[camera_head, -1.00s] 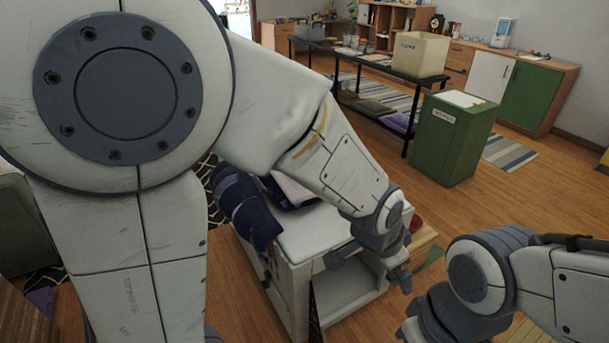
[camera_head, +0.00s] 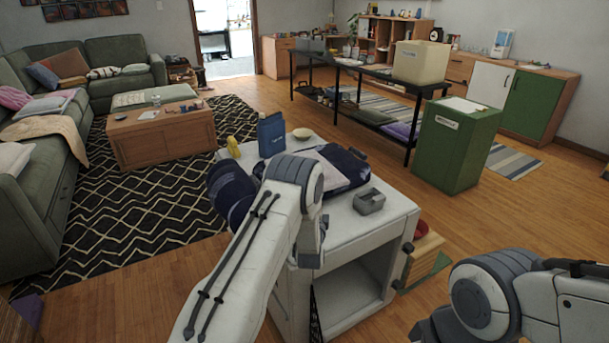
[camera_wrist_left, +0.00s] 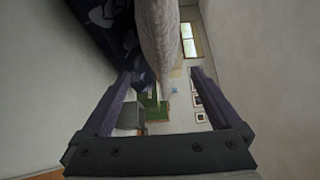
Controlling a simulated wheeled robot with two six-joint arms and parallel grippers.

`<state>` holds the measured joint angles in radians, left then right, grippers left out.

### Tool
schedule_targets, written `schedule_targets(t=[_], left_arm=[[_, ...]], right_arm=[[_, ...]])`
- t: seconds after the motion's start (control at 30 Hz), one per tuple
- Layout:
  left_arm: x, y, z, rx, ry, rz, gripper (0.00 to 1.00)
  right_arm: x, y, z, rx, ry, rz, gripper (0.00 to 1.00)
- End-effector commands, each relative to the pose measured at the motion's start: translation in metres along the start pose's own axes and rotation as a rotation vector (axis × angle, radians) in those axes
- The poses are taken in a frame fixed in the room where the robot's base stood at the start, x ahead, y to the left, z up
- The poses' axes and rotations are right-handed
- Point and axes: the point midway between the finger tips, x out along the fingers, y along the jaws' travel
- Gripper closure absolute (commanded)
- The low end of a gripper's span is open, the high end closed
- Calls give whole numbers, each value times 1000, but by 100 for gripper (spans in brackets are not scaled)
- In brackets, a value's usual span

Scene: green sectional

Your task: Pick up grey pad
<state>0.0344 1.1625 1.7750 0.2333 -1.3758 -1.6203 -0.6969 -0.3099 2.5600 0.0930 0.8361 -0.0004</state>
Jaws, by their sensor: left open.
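What looks like the grey pad is a pale grey, soft piece (camera_head: 325,170) on a dark blue patterned cloth (camera_head: 352,168), on top of the white cabinet (camera_head: 385,222). My left arm hides part of both in the head view. In the left wrist view a pale grey piece (camera_wrist_left: 157,40) shows beside dark blue patterned fabric (camera_wrist_left: 112,35), ahead of my left gripper (camera_wrist_left: 162,74). The left gripper is open, its fingers wide apart, with nothing held between them. My right arm shows at the lower right of the head view; its fingertips are out of frame.
The cabinet top also holds a blue box (camera_head: 271,136), a small bowl (camera_head: 302,133) and a grey open container (camera_head: 369,201). A green bin (camera_head: 455,145) and a black table (camera_head: 375,70) stand beyond. A wooden coffee table (camera_head: 165,138) stands left on a patterned rug (camera_head: 140,205).

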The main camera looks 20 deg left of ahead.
Motion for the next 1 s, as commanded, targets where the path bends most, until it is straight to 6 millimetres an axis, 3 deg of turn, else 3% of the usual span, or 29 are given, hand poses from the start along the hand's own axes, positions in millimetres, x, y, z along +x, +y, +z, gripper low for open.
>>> schedule_targets(t=[0.1, 0.37, 0.7, 1.0], left_arm=[[17, 0, 0, -1, 0, 0, 2], [35, 0, -2, -1, 2, 2, 2], [76, -1, -4, -2, 2, 2, 2], [80, -1, -5, -2, 2, 4, 2]], right_arm=[[0, 0, 0, 0, 0, 0, 100], [0, 0, 0, 0, 0, 0, 100], [0, 0, 0, 0, 0, 0, 100], [0, 0, 0, 0, 0, 0, 100]])
